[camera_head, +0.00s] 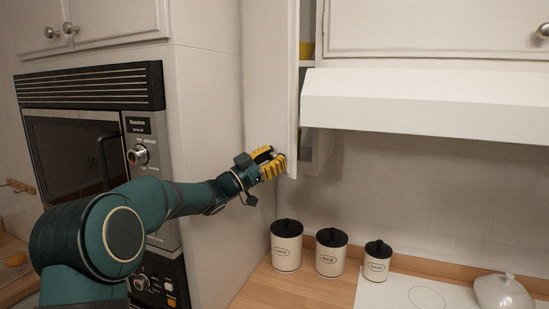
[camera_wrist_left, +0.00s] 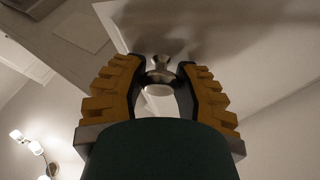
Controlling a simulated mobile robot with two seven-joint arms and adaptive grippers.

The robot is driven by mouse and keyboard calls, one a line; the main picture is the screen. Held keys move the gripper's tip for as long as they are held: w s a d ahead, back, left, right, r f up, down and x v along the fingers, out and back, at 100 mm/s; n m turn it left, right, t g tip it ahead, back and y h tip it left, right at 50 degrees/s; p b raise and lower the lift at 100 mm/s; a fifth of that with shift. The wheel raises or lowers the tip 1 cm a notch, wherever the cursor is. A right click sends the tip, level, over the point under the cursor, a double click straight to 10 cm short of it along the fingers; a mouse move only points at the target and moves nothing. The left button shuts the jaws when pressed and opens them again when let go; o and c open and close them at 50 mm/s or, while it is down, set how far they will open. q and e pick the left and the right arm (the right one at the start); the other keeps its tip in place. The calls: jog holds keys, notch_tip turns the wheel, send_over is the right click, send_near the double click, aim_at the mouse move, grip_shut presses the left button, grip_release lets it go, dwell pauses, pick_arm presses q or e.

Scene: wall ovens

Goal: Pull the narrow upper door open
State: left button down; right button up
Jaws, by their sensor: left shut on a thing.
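The narrow upper door (camera_head: 268,80) is a tall white panel left of the range hood. It stands partly open, and the cabinet's inside shows past its right edge. My left gripper (camera_head: 268,162), with yellow finger pads, is at the lower part of the door's front face. In the left wrist view, a round metal knob (camera_wrist_left: 161,76) sits between the fingers of the left gripper (camera_wrist_left: 160,82), which is shut on it. In the head view the knob is hidden by the fingers. My right gripper is not in view.
A white range hood (camera_head: 425,105) is to the right of the door. Black-lidded canisters (camera_head: 287,245) stand on the wooden counter below. A wall oven (camera_head: 85,155) is behind my left arm. A yellow item (camera_head: 306,50) shows inside the cabinet.

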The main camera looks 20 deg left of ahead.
pick_arm(q)
jog(key=c, duration=0.6)
grip_release()
jog(key=v, duration=1.2)
